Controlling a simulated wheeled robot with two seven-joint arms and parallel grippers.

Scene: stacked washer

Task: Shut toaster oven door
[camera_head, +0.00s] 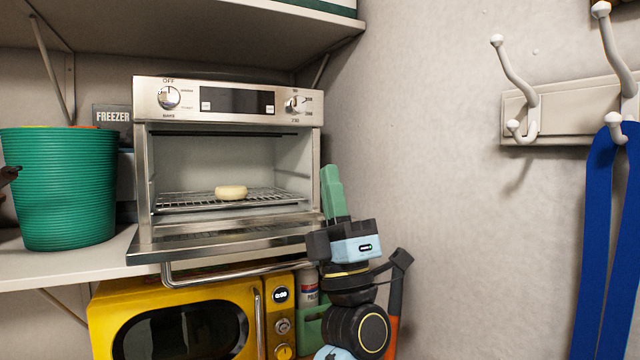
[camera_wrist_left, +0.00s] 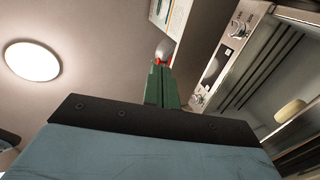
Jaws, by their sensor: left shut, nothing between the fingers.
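The toaster oven (camera_head: 228,97) is a silver box with two knobs and a dark display, standing on a shelf. Its door (camera_head: 230,238) is folded down and open, roughly level, with a bar handle (camera_head: 240,271) along its front edge. A pale round bun (camera_head: 231,192) rests on the wire rack inside. My left gripper (camera_head: 332,172) points up just right of the oven's open front, beside the door's right end. Its green fingers are together and empty. The left wrist view shows the fingertips (camera_wrist_left: 159,72) left of the oven front (camera_wrist_left: 232,50). My right gripper is not in view.
A green ribbed bucket (camera_head: 60,188) stands left of the oven. A yellow microwave (camera_head: 180,315) sits below the door. Another shelf (camera_head: 170,30) hangs above. At the right, a wall hook rack (camera_head: 560,110) holds a blue strap (camera_head: 597,200). The wall between is bare.

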